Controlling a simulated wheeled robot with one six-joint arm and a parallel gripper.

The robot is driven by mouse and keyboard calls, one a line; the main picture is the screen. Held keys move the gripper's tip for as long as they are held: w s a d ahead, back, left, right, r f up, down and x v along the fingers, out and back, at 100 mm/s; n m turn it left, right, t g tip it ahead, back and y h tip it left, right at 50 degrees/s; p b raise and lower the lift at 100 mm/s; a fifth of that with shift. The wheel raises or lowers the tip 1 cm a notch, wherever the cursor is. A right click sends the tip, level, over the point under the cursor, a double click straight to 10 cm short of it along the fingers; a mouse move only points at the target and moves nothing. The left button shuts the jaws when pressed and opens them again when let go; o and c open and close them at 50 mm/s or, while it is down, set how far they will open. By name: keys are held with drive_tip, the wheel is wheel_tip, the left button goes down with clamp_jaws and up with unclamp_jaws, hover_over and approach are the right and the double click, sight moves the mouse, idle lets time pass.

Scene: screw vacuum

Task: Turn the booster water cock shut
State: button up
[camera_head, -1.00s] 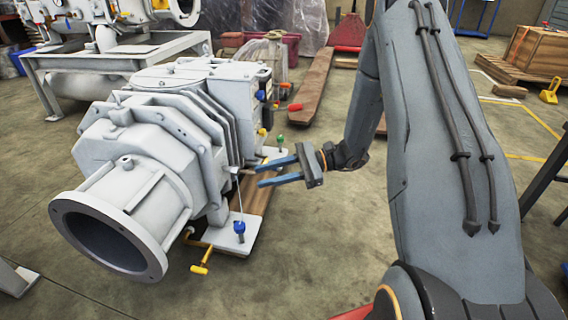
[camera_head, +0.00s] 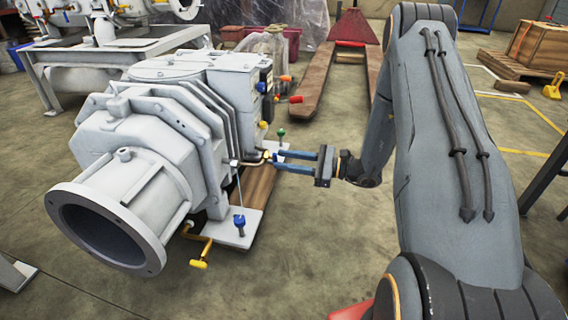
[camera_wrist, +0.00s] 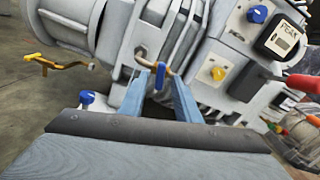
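The booster is a large pale grey machine (camera_head: 150,120) with an open round flange at its front. A small cock with a blue handle (camera_wrist: 160,76) on a brass pipe sits on its side; I take it as the water cock, as no label on it is readable. My gripper (camera_head: 271,160) points left at this cock in the head view. In the wrist view my gripper (camera_wrist: 157,75) is open, its two blue fingers on either side of the blue handle with gaps visible. Contact cannot be made out. In the head view the cock is small near the fingertips.
Other handles are close: a blue knob (camera_wrist: 87,97), a yellow knob (camera_wrist: 218,73), a red handle (camera_wrist: 302,83) and a yellow crank (camera_head: 199,263). A red pallet truck (camera_head: 352,28) stands behind.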

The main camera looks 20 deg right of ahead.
drive_tip(key=shift+w+a, duration=0.2)
drive_tip(key=shift+a, duration=0.1)
clamp_jaws()
drive_tip(key=shift+r+p, duration=0.1)
drive_tip(key=shift+p, duration=0.35)
drive_tip(key=shift+s+r+m+p, duration=0.1)
drive_tip(key=shift+m+p, duration=0.7)
drive_tip(key=shift+p, duration=0.2)
drive_tip(key=shift+m+p, duration=0.9)
